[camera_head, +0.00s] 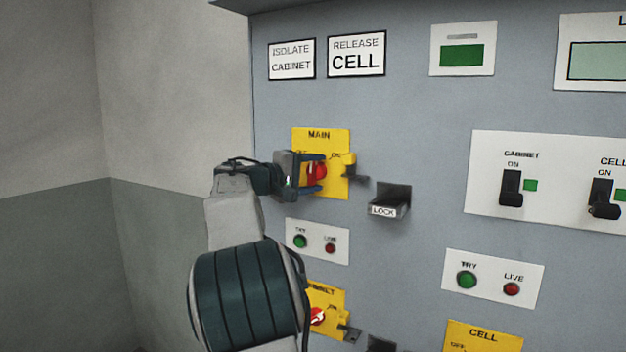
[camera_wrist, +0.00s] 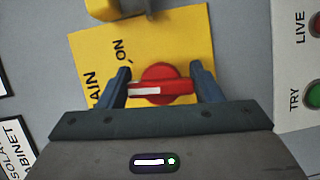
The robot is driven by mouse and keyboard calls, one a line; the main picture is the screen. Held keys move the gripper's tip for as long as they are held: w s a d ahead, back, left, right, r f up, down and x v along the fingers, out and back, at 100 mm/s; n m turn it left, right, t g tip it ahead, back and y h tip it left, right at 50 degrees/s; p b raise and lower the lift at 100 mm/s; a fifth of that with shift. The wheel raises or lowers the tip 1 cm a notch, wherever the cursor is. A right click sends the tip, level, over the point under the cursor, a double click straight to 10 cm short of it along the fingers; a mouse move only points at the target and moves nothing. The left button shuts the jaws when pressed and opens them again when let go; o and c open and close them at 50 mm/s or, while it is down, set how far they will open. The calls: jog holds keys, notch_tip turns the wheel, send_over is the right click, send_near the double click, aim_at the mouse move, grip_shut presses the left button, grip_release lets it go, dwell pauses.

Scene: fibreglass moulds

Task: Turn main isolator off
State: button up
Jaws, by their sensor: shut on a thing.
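The main isolator is a yellow plate (camera_head: 335,143) marked MAIN, with a red rotary handle (camera_head: 318,171) on it. My gripper (camera_head: 312,172) reaches it from the left and is shut on the handle. In the wrist view, the fingers of my gripper (camera_wrist: 163,84) sit at the two ends of the red handle (camera_wrist: 172,88). Its white stripe points toward the MAIN lettering, and the word ON lies to one side of the stripe. The OFF word is mostly hidden by my gripper. A yellow tab (camera_head: 348,165) stands beside the handle at right.
A black LOCK holder (camera_head: 388,205) sticks out right of the isolator. Below are a TRY/LIVE lamp plate (camera_head: 317,241) and a second yellow isolator (camera_head: 325,300), partly behind my arm. CABINET and CELL switches (camera_head: 511,188) are at right. The wall at left is clear.

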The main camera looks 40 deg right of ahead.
jog(key=n+h+b, duration=0.1)
jog(key=n, duration=0.1)
jog(key=n+h+b, duration=0.1)
jog(key=n, duration=0.2)
jog(key=shift+n, duration=0.3)
jog(key=shift+w+r+n+t+h+b, duration=0.1)
jog(key=shift+n+t+h+b, duration=0.35)
jog(key=shift+n, duration=0.85)
jog(key=shift+r+n+t+h+b, duration=0.15)
jog(key=shift+n+t+b, duration=0.55)
jog(key=shift+n, duration=0.6)
jog(key=o, duration=1)
jog(key=b+v, duration=0.3)
jog(key=v, duration=1.1)
jog(key=shift+f+b, duration=0.2)
jog(key=shift+b, duration=0.1)
jog(key=shift+d, duration=0.1)
